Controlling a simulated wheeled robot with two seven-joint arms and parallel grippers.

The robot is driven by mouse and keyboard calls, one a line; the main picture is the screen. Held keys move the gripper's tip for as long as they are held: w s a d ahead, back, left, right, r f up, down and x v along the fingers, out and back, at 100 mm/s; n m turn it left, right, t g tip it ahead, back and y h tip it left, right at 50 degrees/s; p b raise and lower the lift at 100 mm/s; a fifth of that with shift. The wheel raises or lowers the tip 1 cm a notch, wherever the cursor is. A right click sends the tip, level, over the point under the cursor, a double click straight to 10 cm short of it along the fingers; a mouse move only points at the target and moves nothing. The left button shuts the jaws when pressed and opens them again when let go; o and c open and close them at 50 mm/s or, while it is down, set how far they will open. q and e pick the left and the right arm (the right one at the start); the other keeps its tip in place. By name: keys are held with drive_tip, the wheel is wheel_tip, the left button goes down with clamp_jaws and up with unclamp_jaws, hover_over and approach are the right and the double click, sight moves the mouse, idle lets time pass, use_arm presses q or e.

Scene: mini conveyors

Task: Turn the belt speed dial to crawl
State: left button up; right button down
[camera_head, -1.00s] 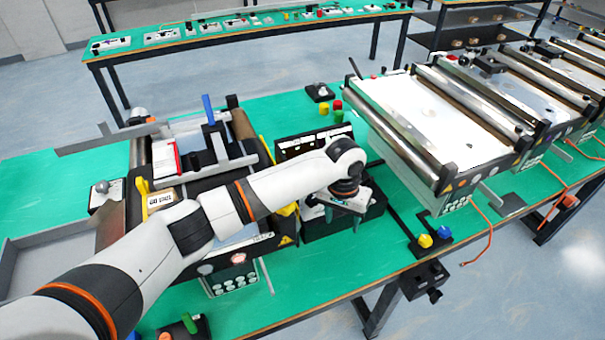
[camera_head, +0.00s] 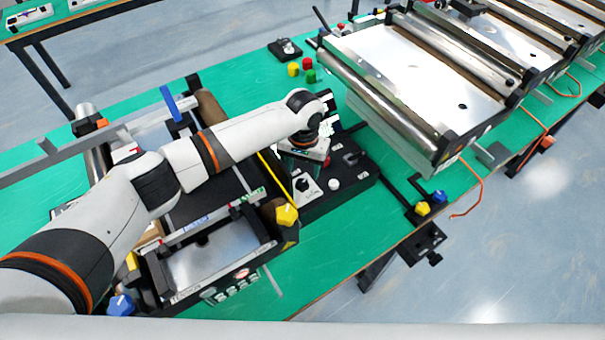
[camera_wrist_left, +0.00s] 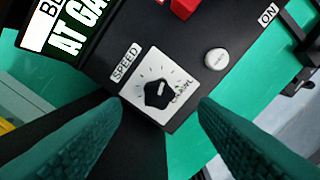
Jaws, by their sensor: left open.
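The speed dial (camera_wrist_left: 158,94) is a black knob on a white plate on the black control box, with a "SPEED" label (camera_wrist_left: 125,62) beside it. Small "CRAWL" print (camera_wrist_left: 181,92) is at the plate's right side. The knob carries a short light mark; its exact setting is hard to read. In the head view the dial (camera_head: 303,185) shows just below my left gripper (camera_head: 311,156). My left gripper is open and empty; in the left wrist view its two dark fingers (camera_wrist_left: 160,108) stand either side of the dial, apart from it. My right gripper is not in view.
A white round button (camera_wrist_left: 216,59) and a red part (camera_wrist_left: 184,7) sit near the dial on the box. A lit sign (camera_wrist_left: 72,30) stands at upper left. A mini conveyor (camera_head: 215,255) with yellow and blue knobs lies left of the box; another conveyor (camera_head: 420,75) lies right.

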sight(303, 182)
use_arm(q)
wheel_tip(303, 182, down, 4)
drive_tip(key=shift+w+f, duration=0.15)
drive_tip(key=shift+f, duration=0.55)
drive_tip(key=shift+a, duration=0.1)
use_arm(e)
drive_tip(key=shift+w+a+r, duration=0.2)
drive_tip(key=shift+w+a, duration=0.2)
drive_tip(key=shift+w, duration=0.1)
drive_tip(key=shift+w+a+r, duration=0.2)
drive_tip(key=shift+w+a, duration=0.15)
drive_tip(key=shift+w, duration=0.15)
use_arm(q)
drive_tip(key=shift+c, duration=0.9)
drive_tip(key=c, duration=0.6)
drive_tip(key=shift+c, duration=0.9)
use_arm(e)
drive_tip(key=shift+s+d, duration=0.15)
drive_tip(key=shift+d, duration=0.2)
